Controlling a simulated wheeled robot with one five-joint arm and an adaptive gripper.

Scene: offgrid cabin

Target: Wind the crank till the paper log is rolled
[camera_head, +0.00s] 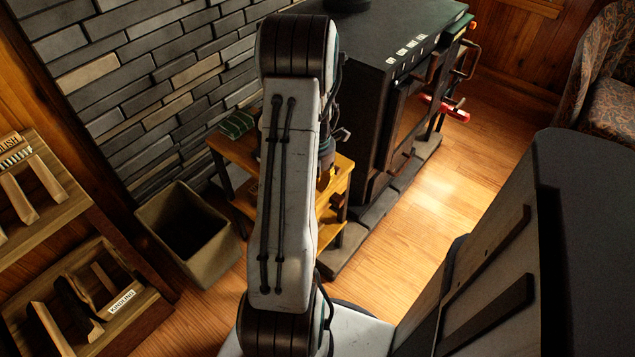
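A small wooden stand (227,151) with a shelf is behind my arm, between the bin and the stove. My upper arm covers the middle of its top. A dark piece (340,199) shows at the stand's right side; I cannot tell whether it is the crank. No paper log can be made out. Dark parts of my arm's far end show just right of the upper arm, over the stand. My gripper's fingertips are hidden, so neither their opening nor any contact shows.
A dark stove (385,75) with red-handled fittings stands right of the stand on a stone hearth. A green box (237,124) lies on the stand's left part. An open bin (190,237) is to the left, beside wooden kindling racks (110,310). Wood floor (430,210) is clear at right.

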